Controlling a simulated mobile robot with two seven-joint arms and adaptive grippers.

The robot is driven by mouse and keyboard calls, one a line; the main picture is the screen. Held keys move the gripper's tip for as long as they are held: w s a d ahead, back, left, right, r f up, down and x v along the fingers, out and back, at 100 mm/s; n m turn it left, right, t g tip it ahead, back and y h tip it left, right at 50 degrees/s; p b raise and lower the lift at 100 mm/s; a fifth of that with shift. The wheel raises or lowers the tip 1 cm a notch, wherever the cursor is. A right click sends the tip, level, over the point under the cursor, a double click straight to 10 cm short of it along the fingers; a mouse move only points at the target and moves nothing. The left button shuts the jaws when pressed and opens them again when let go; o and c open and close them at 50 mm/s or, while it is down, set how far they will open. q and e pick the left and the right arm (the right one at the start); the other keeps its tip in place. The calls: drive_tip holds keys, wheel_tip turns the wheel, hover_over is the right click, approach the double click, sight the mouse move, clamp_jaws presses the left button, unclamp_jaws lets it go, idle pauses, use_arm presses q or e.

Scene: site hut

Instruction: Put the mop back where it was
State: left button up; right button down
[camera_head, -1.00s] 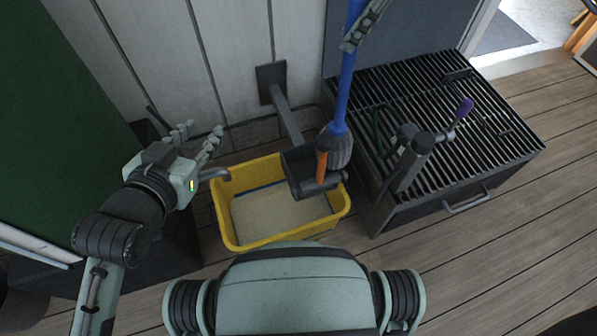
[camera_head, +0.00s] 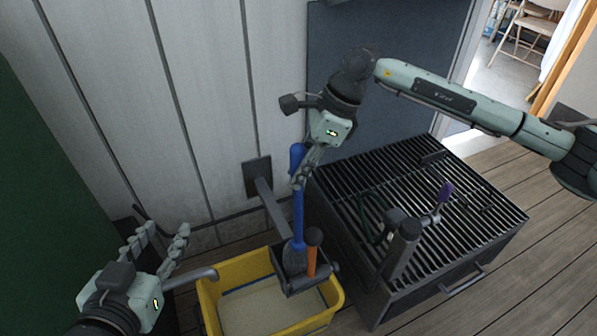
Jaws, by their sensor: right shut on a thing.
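The mop (camera_head: 298,215) has a blue handle and a dark grey-blue head, and it stands nearly upright. My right gripper (camera_head: 303,172) is shut on the upper part of its handle. The mop's head is at a dark wall-mounted holder (camera_head: 306,284), beside an orange-handled tool (camera_head: 312,258). The head seems to sit within the holder's opening, but I cannot tell whether it rests on the bottom. My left gripper (camera_head: 164,236) is open and empty at the lower left, apart from the mop.
A yellow tub (camera_head: 210,300) with pale contents is below the holder. A slatted dark metal box (camera_head: 410,180) stands to the right, with a green loop and a purple-tipped tool on it. A grey panel (camera_head: 400,45) is behind my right arm. Wooden floor is clear at lower right.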

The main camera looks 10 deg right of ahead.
use_arm(q)
drive_tip(key=shift+d+r, duration=0.2)
use_arm(e)
drive_tip(key=shift+f, duration=0.1)
use_arm(q)
drive_tip(key=shift+w, duration=0.1)
use_arm(e)
drive_tip(key=shift+f, duration=0.1)
drive_tip(key=c, duration=1.3)
unclamp_jaws()
use_arm(q)
drive_tip(key=shift+r+t, duration=0.3)
